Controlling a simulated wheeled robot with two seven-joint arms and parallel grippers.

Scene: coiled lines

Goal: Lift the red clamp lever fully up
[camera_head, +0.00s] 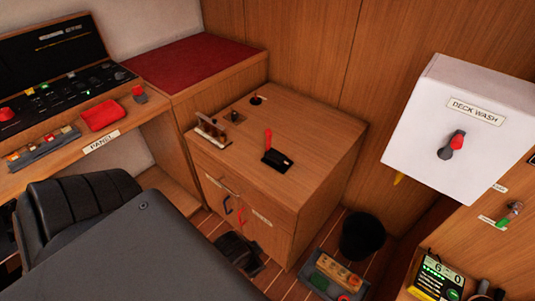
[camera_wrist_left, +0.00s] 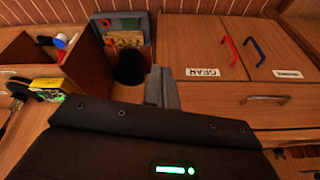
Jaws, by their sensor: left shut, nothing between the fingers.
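The red clamp lever (camera_head: 267,138) stands nearly upright from a black base (camera_head: 277,159) on top of the wooden cabinet (camera_head: 320,140) in the head view. Nothing touches it. My left gripper (camera_wrist_left: 161,75) shows in the left wrist view, its grey fingers together and empty. It is in front of the cabinet's doors, away from the lever, which is out of that view. In the head view a dark shape low in front of the cabinet may be part of my left arm; I cannot tell. My right gripper is not in view.
A small rack (camera_head: 209,129) and two small black knobs share the cabinet top. A white DECK WASH box (camera_head: 462,125) hangs at the right. A black bin (camera_head: 362,236) and a grey tray (camera_head: 338,278) stand on the floor. A console (camera_head: 60,92) is at the left.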

